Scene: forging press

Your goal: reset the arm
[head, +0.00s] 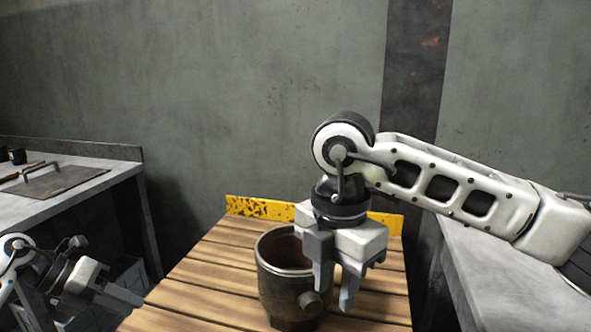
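My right arm comes in from the right. Its gripper (337,285) points down at the right side of a dark metal pot (278,280), with a gap between its fingers. The fingers overlap the pot's right edge in the picture; I cannot tell whether they touch it. The pot stands upright on the wooden slatted table (205,290) and has a round stub on its side. My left gripper (122,296) is low at the left, beside the table's left edge. Its fingers overlap in the view, so their opening is unclear.
A yellow worn board (262,208) edges the table's back. A grey bench (70,200) with a flat plate (55,181) and tools stands at the left. Another grey surface (500,275) is at the right. The slats left of the pot are clear.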

